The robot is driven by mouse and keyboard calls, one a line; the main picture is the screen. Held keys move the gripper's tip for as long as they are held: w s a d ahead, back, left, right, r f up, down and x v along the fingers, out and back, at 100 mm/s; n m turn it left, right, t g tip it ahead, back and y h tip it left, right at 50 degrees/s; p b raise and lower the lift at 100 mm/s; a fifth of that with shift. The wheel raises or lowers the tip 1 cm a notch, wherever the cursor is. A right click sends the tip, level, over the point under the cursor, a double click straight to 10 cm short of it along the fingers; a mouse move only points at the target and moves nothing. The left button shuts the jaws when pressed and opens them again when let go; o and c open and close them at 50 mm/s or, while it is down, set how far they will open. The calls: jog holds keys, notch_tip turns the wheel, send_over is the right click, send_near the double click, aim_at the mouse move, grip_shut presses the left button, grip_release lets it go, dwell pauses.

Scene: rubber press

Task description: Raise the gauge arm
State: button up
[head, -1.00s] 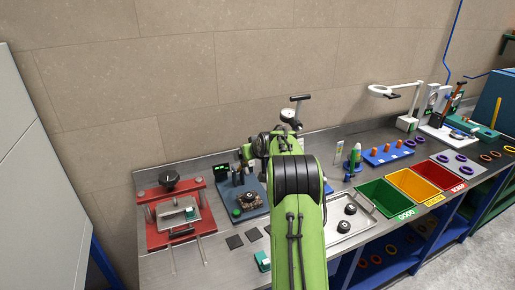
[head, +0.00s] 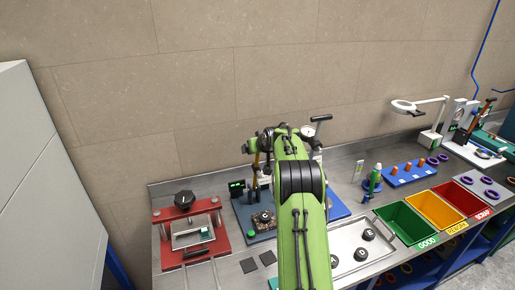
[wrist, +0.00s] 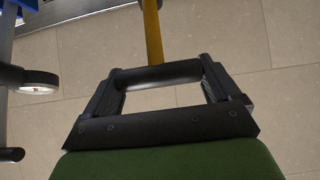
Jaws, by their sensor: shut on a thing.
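In the wrist view my gripper (wrist: 160,86) is shut on a black crossbar handle (wrist: 150,76) at the end of a yellow arm (wrist: 153,32). I take this to be the gauge arm. In the head view the yellow arm (head: 257,160) stands roughly upright below my gripper (head: 254,148), above a dark blue gauge stand (head: 243,213) with a green display (head: 237,186). My green arm hides part of that stand and most of the grip. A dark round part (head: 263,218) sits on the stand.
A dial gauge (head: 307,131) with a black T-handle (head: 321,118) stands close right of my gripper. A red press (head: 166,250) is on the left. A metal tray (head: 345,240), a green bin (head: 392,214) and a blue peg rack (head: 425,174) are right. The wall is behind.

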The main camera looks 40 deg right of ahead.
jog(key=shift+f, duration=0.3)
jog(key=o, duration=1.2)
jog(key=shift+w, duration=0.25)
jog(key=b+v, duration=0.3)
jog(key=v, duration=1.2)
jog(key=shift+s+a+r, duration=0.1)
jog(key=shift+s+r, duration=0.1)
jog(key=shift+s, duration=0.05)
